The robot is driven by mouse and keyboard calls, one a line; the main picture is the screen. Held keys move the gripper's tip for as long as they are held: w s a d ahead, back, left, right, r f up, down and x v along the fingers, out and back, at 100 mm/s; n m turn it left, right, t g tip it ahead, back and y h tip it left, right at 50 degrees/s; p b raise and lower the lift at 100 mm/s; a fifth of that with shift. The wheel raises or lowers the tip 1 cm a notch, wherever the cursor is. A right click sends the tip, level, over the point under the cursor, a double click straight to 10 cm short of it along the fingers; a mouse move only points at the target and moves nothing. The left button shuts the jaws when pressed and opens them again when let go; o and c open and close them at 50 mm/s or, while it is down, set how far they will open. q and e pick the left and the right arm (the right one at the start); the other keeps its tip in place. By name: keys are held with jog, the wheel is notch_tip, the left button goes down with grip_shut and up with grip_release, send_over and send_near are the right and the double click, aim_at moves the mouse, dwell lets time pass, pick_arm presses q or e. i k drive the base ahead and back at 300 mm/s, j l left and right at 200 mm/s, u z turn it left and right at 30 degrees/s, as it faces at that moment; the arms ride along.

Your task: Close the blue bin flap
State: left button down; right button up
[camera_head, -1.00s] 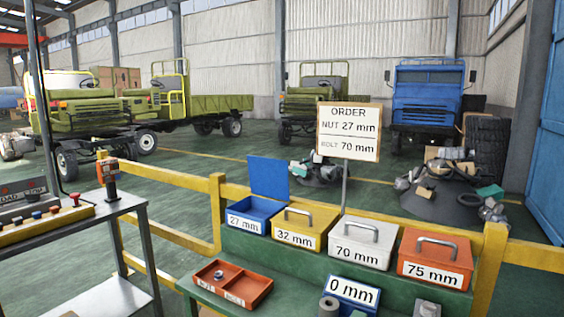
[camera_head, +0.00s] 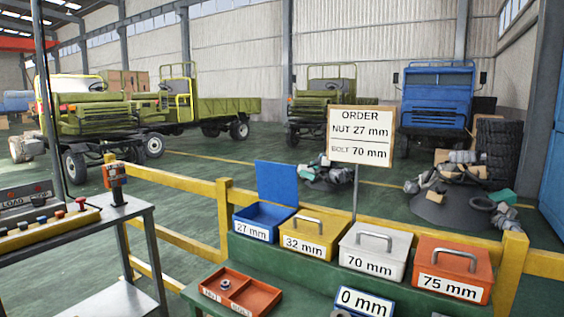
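The blue bin (camera_head: 256,233) labelled 27 mm stands at the left end of the row of bins on the green stepped bench. Its blue flap (camera_head: 277,183) stands open, upright at the back of the bin. The inside of the bin shows only in part, and I cannot tell what it holds. Neither of my grippers is in the head view.
Yellow (camera_head: 311,240), white (camera_head: 374,252) and orange (camera_head: 449,271) bins with closed lids stand right of the blue one. An order sign (camera_head: 360,135) rises behind them. A red tray (camera_head: 240,292) holding a nut lies in front. A yellow railing (camera_head: 181,240) runs behind.

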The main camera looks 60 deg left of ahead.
aim_at(277, 182)
jog(key=k+j, duration=0.1)
jog(key=j, duration=1.2)
jog(key=k+j, duration=0.15)
jog(key=j, duration=0.5)
jog(key=k+j, duration=0.1)
jog(key=j, duration=1.2)
jog(key=k+z, duration=0.05)
